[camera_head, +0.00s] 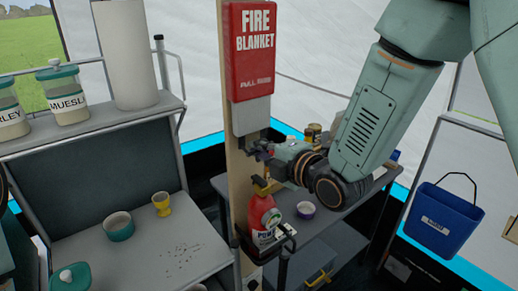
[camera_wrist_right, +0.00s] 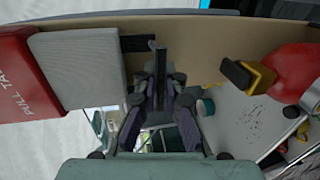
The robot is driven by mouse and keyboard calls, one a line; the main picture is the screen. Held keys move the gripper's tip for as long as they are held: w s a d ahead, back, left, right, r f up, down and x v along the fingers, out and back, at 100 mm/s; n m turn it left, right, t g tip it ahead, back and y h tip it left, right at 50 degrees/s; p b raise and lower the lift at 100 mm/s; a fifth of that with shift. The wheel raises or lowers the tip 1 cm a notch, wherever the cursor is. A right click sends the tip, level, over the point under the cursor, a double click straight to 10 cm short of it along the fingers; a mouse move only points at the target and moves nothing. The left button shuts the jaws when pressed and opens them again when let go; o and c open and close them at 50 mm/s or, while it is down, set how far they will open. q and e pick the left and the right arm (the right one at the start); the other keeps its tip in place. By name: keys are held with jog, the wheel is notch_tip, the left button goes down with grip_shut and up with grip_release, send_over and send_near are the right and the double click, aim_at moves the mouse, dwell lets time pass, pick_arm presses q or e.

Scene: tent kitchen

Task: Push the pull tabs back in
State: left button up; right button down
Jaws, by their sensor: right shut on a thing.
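The red fire blanket case (camera_head: 252,50) hangs on a wooden post. A grey folded block (camera_head: 252,117) sticks out of its lower end, and both also show at the left of the wrist view, the case (camera_wrist_right: 28,75) and the block (camera_wrist_right: 78,68). A black pull tab (camera_wrist_right: 135,44) shows at the end of the block. My right gripper (camera_head: 262,153) is just below the block, with its fingers (camera_wrist_right: 160,85) closed together on a black tab. A second tab cannot be made out clearly. My left gripper is not in view.
A red fire extinguisher (camera_head: 264,218) is on the post right below my right gripper. A grey shelf unit with jars, a teal bowl (camera_head: 118,226) and a yellow egg cup (camera_head: 162,203) stands at left. A grey table is behind the post; a blue bucket (camera_head: 440,220) hangs at right.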

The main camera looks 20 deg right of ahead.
aim_at(247, 112)
jog(key=shift+w+d+r, duration=0.1)
jog(key=shift+r, duration=0.1)
dwell(0.4)
notch_tip(247, 112, up, 7)
jog(key=p, duration=0.4)
jog(key=shift+w+r, duration=0.15)
jog(key=shift+r, duration=0.15)
jog(key=c, duration=1.7)
grip_release()
jog(key=shift+c, duration=0.2)
jog(key=shift+o, duration=1.3)
jog(key=shift+s+d, duration=0.2)
jog(key=shift+s, duration=0.1)
jog(key=shift+a, duration=0.1)
